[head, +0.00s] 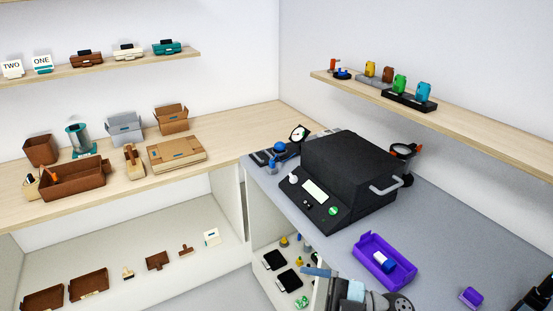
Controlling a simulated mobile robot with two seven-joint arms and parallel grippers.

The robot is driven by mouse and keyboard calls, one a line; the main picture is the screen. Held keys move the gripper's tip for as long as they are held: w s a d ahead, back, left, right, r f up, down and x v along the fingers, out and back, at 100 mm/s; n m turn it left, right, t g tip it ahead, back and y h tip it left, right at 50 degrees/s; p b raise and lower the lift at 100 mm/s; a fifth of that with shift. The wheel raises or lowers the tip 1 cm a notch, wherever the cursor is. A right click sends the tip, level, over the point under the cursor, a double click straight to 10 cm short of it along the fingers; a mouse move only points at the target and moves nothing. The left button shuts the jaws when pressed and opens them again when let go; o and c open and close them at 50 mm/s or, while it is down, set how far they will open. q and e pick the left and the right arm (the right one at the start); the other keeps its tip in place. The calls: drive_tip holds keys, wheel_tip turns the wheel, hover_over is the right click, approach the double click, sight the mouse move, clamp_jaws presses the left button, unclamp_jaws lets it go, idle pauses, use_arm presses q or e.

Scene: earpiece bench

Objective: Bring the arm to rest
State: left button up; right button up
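Part of my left arm and gripper (345,290) shows at the bottom edge, in front of the grey bench and just below the purple tray. Its fingertips are not clear, so I cannot tell if it is open or shut. A dark part of my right gripper (537,295) shows in the bottom right corner, cut off by the frame edge. Its fingers cannot be made out. I see nothing clearly held by either one.
A purple tray (407,281) with a white and blue piece (383,262) lies on the grey bench (447,230). A small purple block (471,297) lies to its right. A black machine (350,165) stands behind. Shelves with boxes line the left wall.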

drive_tip(key=w+d+f+m+t+h+p, duration=0.25)
drive_tip(key=d+f+m+t+h, duration=0.6)
drive_tip(key=m+t, duration=0.7)
drive_tip(key=s+d+f+m+g+h, duration=0.3)
drive_tip(key=s+f+h, duration=0.1)
drive_tip(key=f, duration=0.3)
drive_tip(key=s+d+f+m+g+h, duration=0.2)
drive_tip(key=s+f+m+g+h, duration=0.1)
drive_tip(key=s+f, duration=0.4)
drive_tip(key=shift+d+f+g+h, duration=0.15)
drive_tip(key=shift+d+g+h, duration=0.25)
drive_tip(key=shift+h, duration=0.25)
